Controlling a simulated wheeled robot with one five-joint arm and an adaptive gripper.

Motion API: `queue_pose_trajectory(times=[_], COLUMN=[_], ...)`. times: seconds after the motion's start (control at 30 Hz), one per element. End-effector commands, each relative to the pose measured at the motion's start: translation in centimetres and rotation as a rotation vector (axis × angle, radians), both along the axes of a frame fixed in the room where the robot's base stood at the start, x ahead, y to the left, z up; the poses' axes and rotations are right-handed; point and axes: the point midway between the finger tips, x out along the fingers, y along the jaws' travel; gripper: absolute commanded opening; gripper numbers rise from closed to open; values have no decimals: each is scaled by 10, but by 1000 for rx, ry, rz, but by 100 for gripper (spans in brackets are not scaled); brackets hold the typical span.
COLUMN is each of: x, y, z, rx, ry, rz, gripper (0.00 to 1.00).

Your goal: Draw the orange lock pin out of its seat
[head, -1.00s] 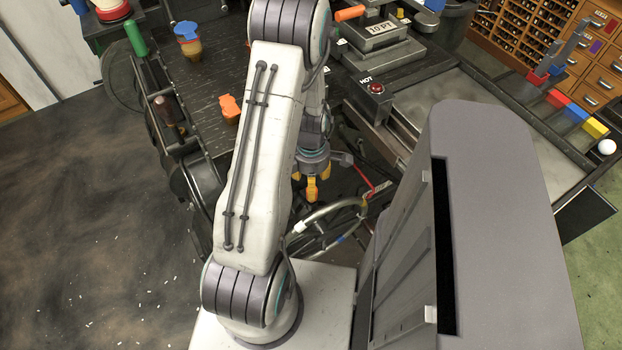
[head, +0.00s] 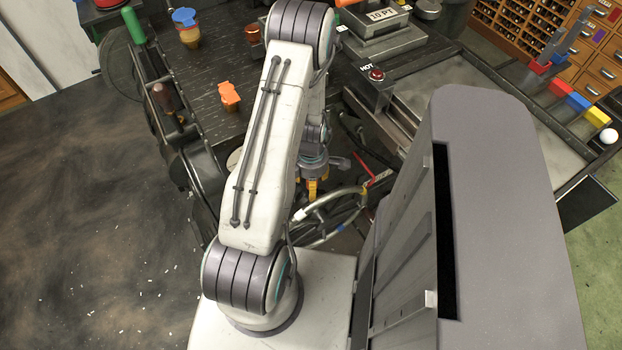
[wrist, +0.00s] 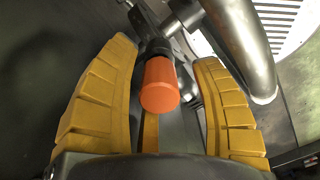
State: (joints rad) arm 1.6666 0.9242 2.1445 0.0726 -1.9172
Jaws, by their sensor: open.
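The orange lock pin (wrist: 160,86) shows in the wrist view as a round-ended orange knob on a dark collar. It lies between the yellow fingers of my gripper (wrist: 166,55), with a visible gap on both sides. My gripper is open and its fingers reach around the knob without closing on it. In the head view my gripper (head: 313,188) points down beyond my arm, its yellow tips partly hidden. I cannot make out the pin in the head view, and its seat is largely hidden by the knob in the wrist view.
A curved metal tube (wrist: 247,50) passes close to the right finger. An orange-capped object (head: 229,96) stands on the dark bench, and a red button (head: 376,74) sits to the right.

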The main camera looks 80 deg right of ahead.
Motion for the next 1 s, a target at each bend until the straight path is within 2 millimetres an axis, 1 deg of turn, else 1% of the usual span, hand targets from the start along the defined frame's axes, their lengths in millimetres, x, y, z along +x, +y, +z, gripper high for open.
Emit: queue_pose_trajectory(times=[0.23, 0.27, 0.9, 0.93, 1.0], x=[0, 0, 0, 0, 0], y=[0, 0, 1, 1, 1], z=[0, 0, -1, -1, -1], rx=[0, 0, 2, 2, 3], ry=[0, 0, 0, 0, 0], rz=[0, 0, 0, 0, 0], gripper=[59, 60, 3, 0, 0])
